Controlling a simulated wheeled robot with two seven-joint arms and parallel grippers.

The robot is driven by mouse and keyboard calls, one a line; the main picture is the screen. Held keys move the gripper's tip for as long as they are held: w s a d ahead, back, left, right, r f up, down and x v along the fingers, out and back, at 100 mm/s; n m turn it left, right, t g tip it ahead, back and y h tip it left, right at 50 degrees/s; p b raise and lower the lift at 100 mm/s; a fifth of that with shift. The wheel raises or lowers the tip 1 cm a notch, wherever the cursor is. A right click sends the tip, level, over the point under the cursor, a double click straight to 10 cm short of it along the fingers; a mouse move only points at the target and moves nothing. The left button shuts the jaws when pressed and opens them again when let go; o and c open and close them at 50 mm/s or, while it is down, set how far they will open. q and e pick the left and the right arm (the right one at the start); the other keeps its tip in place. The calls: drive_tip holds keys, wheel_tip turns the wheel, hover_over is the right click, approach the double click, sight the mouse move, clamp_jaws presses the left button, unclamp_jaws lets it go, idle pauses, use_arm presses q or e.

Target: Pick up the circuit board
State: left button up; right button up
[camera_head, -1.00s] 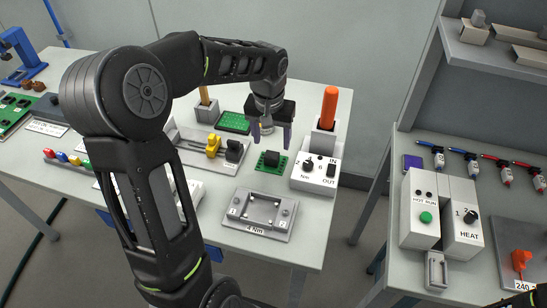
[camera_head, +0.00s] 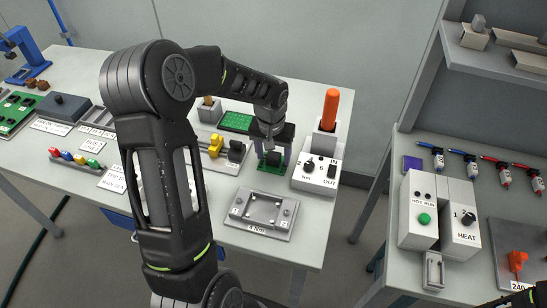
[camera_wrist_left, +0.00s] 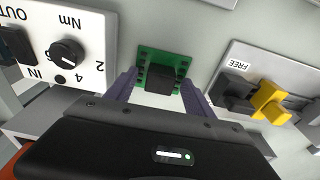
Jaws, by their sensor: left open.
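The circuit board is a small green square with a black block on it (camera_head: 271,167), lying on the table left of the white switch box. It also shows in the left wrist view (camera_wrist_left: 163,68). My left gripper (camera_head: 273,153) is low over the board, pointing down. In the left wrist view my open left gripper (camera_wrist_left: 160,84) has one finger on each side of the board. I cannot tell whether the fingers touch its edges. The gripper hides part of the board in the head view. My right gripper is not in view.
The white switch box (camera_head: 317,174) with an orange handle (camera_head: 330,108) stands close on the right. A grey fixture plate marked 4 Nm (camera_head: 260,214) lies in front. A yellow-and-black clamp (camera_head: 215,145) is on the left, and a larger green board (camera_head: 236,121) behind.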

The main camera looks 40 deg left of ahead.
use_arm(q)
drive_tip(key=shift+f, duration=0.2)
drive_tip(key=shift+c, duration=0.2)
clamp_jaws()
idle(0.8)
